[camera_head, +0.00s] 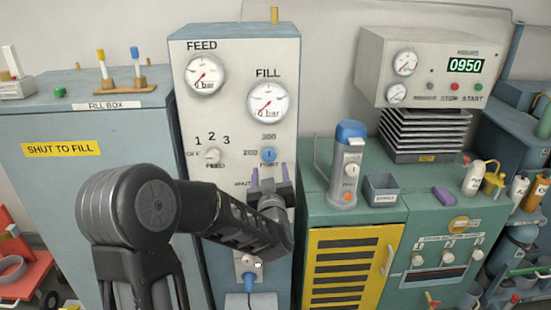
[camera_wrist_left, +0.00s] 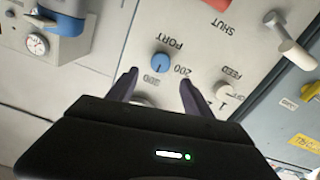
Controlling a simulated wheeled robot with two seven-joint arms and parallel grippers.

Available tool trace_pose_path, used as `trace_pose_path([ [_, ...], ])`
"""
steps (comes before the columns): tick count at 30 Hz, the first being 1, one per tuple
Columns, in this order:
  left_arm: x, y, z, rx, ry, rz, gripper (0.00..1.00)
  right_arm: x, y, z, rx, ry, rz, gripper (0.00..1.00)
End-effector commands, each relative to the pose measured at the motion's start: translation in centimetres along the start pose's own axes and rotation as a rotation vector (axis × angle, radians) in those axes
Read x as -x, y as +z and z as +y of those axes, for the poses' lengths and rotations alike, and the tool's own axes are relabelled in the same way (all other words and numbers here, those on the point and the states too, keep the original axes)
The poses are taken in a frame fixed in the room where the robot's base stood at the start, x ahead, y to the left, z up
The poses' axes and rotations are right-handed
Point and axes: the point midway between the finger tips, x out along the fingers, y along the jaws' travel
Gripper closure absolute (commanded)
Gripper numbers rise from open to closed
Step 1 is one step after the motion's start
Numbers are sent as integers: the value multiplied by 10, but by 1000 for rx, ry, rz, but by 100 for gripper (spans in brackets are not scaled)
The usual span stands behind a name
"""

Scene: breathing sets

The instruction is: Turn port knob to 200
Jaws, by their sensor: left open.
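The port knob (camera_head: 268,155) is a round blue knob on the white front of the fill panel, with the word PORT below it in the head view. A 200 label stands to its left and another number above it. The knob also shows in the wrist view (camera_wrist_left: 161,62), where the labels appear upside down. I cannot tell clearly where its pointer stands. My left gripper (camera_head: 270,174) is open just below and in front of the knob. In the wrist view the two fingertips (camera_wrist_left: 158,77) are apart, one towards each side of the knob, with nothing between them.
The FEED knob (camera_head: 213,156) is left of the port knob. FEED (camera_head: 204,75) and FILL (camera_head: 268,103) gauges sit above. A blue-topped cylinder (camera_head: 345,175) stands on the green cabinet at right. The fill box (camera_head: 90,200) is at left.

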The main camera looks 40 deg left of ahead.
Motion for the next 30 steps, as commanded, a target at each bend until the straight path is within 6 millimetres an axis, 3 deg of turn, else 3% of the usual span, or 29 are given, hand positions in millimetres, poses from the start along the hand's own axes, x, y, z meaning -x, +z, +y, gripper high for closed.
trace_pose_path([
  [8,-6,0,0,0,1,-3,41,2,0,-1,-1,1,0,100],
  [21,-66,0,1,1,1,-3,41,18,2,-6,-5,6,-5,100],
  [30,-78,1,1,1,3,-3,41,19,3,-6,-6,7,-6,100],
])
